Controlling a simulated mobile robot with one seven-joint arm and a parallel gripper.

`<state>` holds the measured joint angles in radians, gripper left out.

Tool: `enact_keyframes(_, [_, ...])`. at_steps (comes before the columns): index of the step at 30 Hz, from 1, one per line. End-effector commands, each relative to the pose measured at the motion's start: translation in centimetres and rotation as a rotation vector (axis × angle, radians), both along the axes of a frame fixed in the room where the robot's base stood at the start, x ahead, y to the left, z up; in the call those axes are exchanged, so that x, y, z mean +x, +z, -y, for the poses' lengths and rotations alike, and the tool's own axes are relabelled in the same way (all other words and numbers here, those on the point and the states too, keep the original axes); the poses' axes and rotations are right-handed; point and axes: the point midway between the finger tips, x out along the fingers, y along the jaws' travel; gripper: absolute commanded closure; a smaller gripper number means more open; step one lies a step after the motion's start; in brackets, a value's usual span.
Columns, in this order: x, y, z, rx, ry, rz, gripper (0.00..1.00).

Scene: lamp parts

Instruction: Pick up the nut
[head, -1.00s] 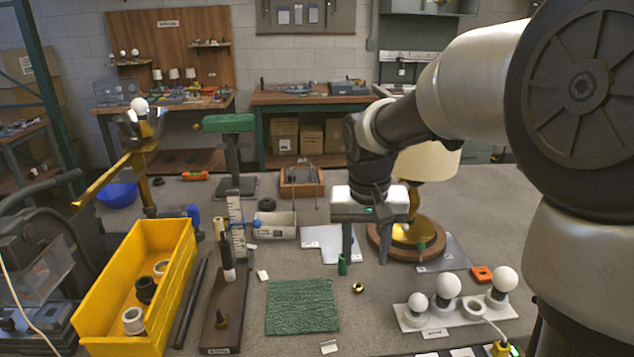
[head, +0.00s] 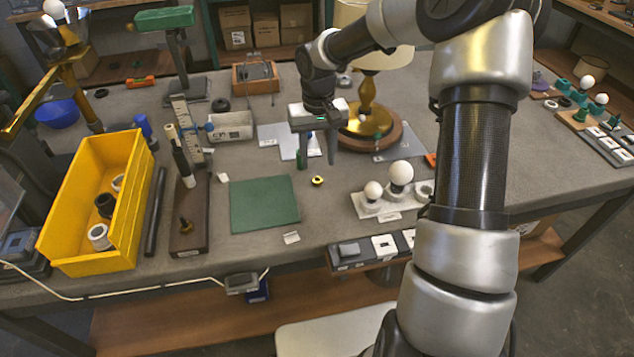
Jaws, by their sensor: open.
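A small brass-coloured ring, which looks like the nut (head: 318,180), lies on the grey worktop right of the green mat. My gripper (head: 318,160) points down just behind and above it in the picture, with its two fingers apart and nothing visible between them. The fingertips look apart from the nut, but their exact height is hard to tell.
A brass lamp with a round wooden base (head: 392,138) stands close behind right. A white holder with bulbs (head: 372,207) is at the front right. The green mat (head: 264,204) and yellow bin (head: 72,225) are left. Bare worktop lies in front of the nut.

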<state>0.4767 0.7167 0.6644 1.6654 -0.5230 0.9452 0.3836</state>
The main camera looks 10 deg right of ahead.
Motion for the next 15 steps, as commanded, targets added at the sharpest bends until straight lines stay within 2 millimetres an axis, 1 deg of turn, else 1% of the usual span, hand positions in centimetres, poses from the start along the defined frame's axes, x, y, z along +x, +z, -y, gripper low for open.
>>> enact_keyframes(1, [0.0, -0.8, 0.0, 0.001, 0.001, -0.001, 0.57])
enact_keyframes(8, [0.0, -2.3, 0.0, 0.001, 0.001, -0.002, 0.57])
enact_keyframes(15, [-0.1, -5.9, -0.2, 0.001, 0.001, -0.002, 0.57])
